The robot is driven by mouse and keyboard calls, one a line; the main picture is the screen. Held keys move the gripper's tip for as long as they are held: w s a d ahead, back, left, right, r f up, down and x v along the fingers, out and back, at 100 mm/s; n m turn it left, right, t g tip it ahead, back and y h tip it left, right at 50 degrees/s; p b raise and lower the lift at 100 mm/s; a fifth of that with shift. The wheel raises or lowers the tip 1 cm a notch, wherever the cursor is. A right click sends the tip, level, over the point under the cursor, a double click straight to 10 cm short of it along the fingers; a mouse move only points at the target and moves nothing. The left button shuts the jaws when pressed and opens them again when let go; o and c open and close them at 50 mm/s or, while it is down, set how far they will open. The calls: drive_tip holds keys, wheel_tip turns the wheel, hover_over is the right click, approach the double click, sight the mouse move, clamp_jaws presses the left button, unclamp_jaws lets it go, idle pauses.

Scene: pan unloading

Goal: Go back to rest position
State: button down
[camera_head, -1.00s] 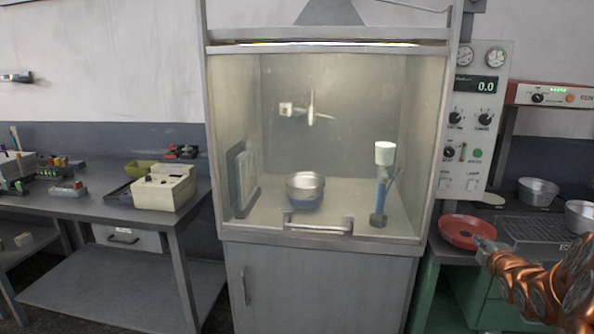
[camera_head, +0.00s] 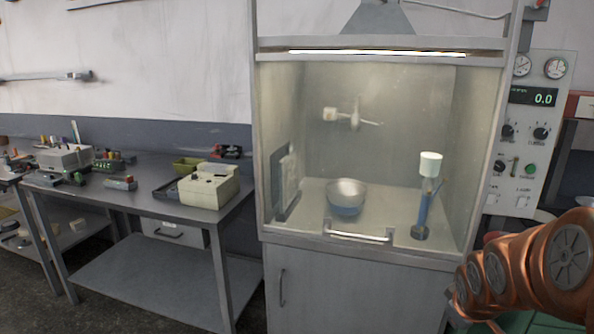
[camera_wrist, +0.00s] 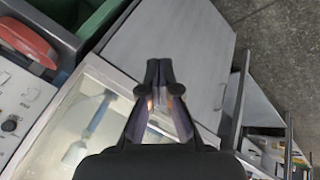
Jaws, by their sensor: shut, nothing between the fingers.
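My gripper (camera_wrist: 159,72) shows in the wrist view with its fingers together and nothing between them. It points past the glass-fronted cabinet and its grey door panel, touching nothing that I can see. In the head view my copper-coloured arm fills the lower right corner, and the gripper itself cannot be made out there. A metal pan (camera_head: 346,194) stands inside the cabinet.
The glass-fronted cabinet (camera_head: 385,238) stands close to my arm. A control panel (camera_head: 528,130) is on its right. A workbench (camera_head: 130,200) with small items and a beige device (camera_head: 208,190) is on the left. Floor is open at the lower left.

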drive_tip(key=s+a+m+g+y, duration=0.1)
drive_tip(key=s+a+g, duration=0.1)
drive_tip(key=s+a, duration=0.3)
drive_tip(key=s+a+r+m+g+y+p, duration=0.1)
drive_tip(key=s+a, duration=0.5)
drive_tip(key=s, duration=0.7)
drive_tip(key=s+a+m+g, duration=0.2)
drive_tip(key=s+a+g, duration=0.2)
drive_tip(key=s, duration=0.5)
drive_tip(key=shift+a+r+m+y, duration=0.15)
drive_tip(key=shift+a+m+y, duration=0.25)
drive_tip(key=shift+a, duration=0.7)
